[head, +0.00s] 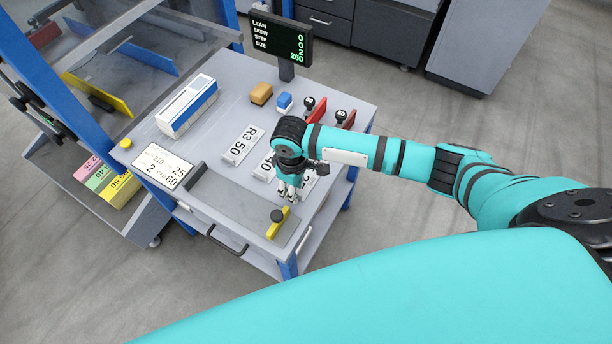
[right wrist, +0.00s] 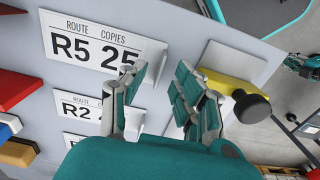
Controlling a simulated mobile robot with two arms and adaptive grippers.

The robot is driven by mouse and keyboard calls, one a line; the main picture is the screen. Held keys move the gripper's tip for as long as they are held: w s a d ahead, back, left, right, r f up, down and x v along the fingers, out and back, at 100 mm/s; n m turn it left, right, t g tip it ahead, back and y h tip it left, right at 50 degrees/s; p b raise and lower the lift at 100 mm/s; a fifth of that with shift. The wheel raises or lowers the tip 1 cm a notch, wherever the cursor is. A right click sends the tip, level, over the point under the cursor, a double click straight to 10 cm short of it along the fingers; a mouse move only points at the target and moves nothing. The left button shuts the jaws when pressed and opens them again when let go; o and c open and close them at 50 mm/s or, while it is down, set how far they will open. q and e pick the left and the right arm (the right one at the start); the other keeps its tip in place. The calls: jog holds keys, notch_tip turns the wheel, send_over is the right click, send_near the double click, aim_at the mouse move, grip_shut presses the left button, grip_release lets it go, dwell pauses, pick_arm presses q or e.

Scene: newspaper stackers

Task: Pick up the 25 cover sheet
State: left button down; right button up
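A white card printed "R5 25" (right wrist: 92,48) under the words ROUTE and COPIES lies flat on the grey table (head: 222,92); its right end is beside my right gripper's fingers. In the head view my right gripper (head: 286,190) is low over the front right of the table and partly covers the cards there. In the right wrist view its fingers (right wrist: 160,92) are spread apart with no object visible between them. A pink stack marked 25 (head: 87,170) also lies on the lower shelf at left. My left gripper is not in view.
An "R3 50" card (head: 241,146) and an "R2" card (right wrist: 80,104) lie alongside. A yellow block with a dark knob (head: 277,222) stands near the gripper. A white sign (head: 165,166), a white-and-blue bundle (head: 188,106) and a display (head: 284,38) are further off.

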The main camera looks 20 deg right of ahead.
jog(key=shift+f, duration=0.95)
jog(key=shift+c, duration=0.3)
grip_shut()
jog(key=shift+r, duration=0.2)
